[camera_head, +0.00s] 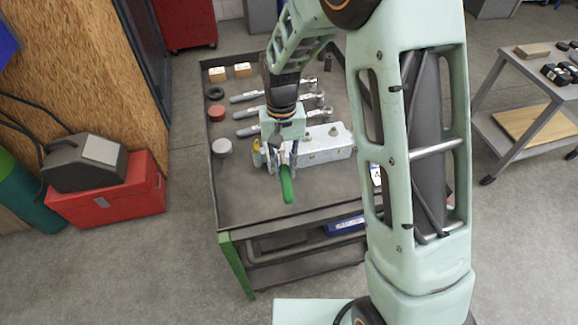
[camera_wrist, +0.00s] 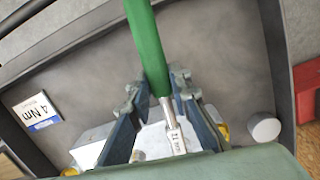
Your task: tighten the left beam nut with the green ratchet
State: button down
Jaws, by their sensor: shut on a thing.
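The green ratchet has a green handle (camera_head: 287,185) that points toward the front of the bench top. In the wrist view the green handle (camera_wrist: 149,45) runs between the fingers into a metal shaft (camera_wrist: 173,125) marked 11 mm. My gripper (camera_head: 282,158) is shut on the ratchet at the left end of the metal beam (camera_head: 337,148); it also shows in the wrist view (camera_wrist: 155,88). Two nuts (camera_head: 307,138) (camera_head: 333,131) show on the beam's top. The left nut and the ratchet's head are hidden by my gripper, so I cannot tell whether they are engaged.
Several other ratchets (camera_head: 262,113) lie behind the beam. A grey round piece (camera_head: 222,146), a red one (camera_head: 217,113) and wooden blocks (camera_head: 242,69) are at the bench's left. A 4 Nm card (camera_wrist: 38,110) lies on the bench. The front left top is clear.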

jog(key=shift+a, duration=0.15)
jog(key=shift+a+m, duration=1)
jog(key=shift+a, duration=0.05)
jog(key=shift+d+n, duration=0.3)
jog(key=shift+d, duration=0.05)
jog(key=c, duration=2.5)
grip_release()
grip_shut()
jog(key=shift+s+d+r, duration=0.1)
jog(key=shift+d+r, duration=0.05)
jog(key=shift+r, duration=0.1)
